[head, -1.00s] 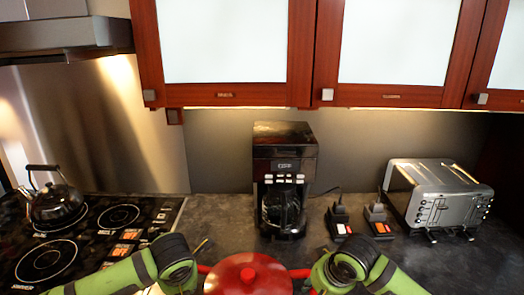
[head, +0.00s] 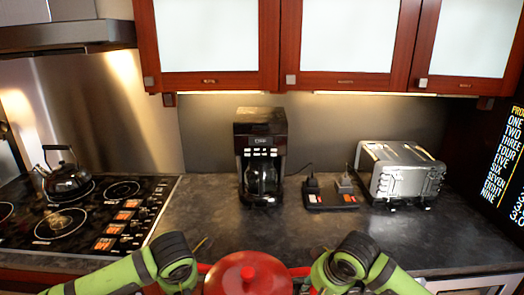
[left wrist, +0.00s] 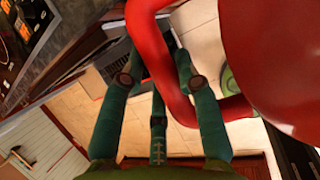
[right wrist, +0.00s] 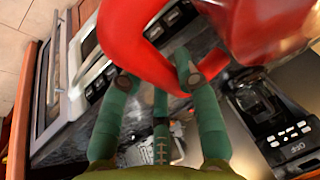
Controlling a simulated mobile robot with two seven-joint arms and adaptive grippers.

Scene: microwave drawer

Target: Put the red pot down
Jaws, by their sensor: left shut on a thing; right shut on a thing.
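The red pot (head: 248,276), with a round lid and knob, is low in the middle of the head view. Its lower part is cut off. My left gripper is shut on the pot's left handle, which curves past its fingers in the left wrist view (left wrist: 162,85). My right gripper is shut on the other handle, seen in the right wrist view (right wrist: 157,82). The floor shows below the pot in the left wrist view, so it is held up near the counter's front edge. The dark stone counter (head: 215,225) lies ahead of it.
A black coffee maker (head: 261,150), a dark base with small items (head: 330,198) and a silver toaster (head: 400,172) stand along the back of the counter. The stove (head: 75,222) with a black kettle (head: 66,182) is at left. The counter's front middle is clear.

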